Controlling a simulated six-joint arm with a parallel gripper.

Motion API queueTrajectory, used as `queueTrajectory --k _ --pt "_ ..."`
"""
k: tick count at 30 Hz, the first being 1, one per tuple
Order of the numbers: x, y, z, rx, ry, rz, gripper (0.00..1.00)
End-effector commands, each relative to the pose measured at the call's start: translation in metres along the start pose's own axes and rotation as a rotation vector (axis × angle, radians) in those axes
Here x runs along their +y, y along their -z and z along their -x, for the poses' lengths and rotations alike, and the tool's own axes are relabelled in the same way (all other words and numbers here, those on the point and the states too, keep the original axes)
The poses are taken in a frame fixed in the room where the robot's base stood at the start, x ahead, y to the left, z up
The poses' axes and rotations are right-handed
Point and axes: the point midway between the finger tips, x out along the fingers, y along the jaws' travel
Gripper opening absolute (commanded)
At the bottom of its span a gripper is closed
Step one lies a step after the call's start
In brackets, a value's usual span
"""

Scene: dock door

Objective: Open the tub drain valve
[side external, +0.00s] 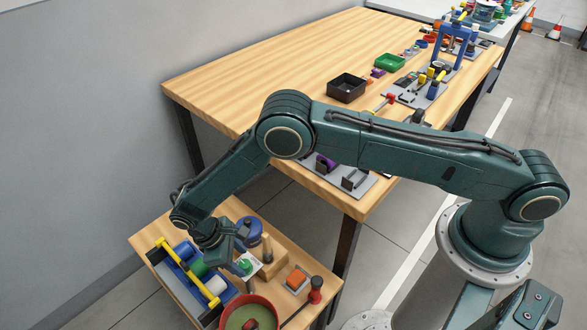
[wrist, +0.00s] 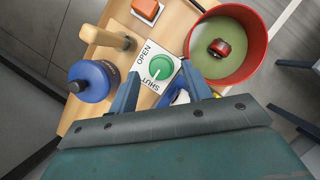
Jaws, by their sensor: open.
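A green round valve knob (wrist: 161,67) sits on a white plate (wrist: 142,62) lettered OPEN and SHUT; the knob also shows in the side view (side external: 245,266). Its white pointer line points toward the SHUT lettering. A red tub (wrist: 193,48) with a green inside stands beside the plate, and a red and black object (wrist: 220,48) is in it. In the side view the tub (side external: 277,309) is at the bottom edge. My gripper (wrist: 160,70) is open, with one finger on each side of the knob in the wrist view. I cannot tell whether the fingers touch it.
A wooden post (wrist: 106,38) and a blue round container (wrist: 94,80) stand close to the plate. An orange block (side external: 296,279) and a dark-topped red post (side external: 315,290) are nearby. A blue crate with yellow bars (side external: 168,250) is at left. A larger table (side external: 260,60) lies behind.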

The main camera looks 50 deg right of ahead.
Motion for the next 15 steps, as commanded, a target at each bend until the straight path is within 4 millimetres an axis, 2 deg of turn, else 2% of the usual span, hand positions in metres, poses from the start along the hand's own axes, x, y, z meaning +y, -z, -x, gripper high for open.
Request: queueTrajectory --k 6,15 --pt "0.0 0.0 -0.016 -0.001 0.0 0.0 0.49" --pt "0.0 0.0 -0.018 0.0 0.0 -0.001 0.49"
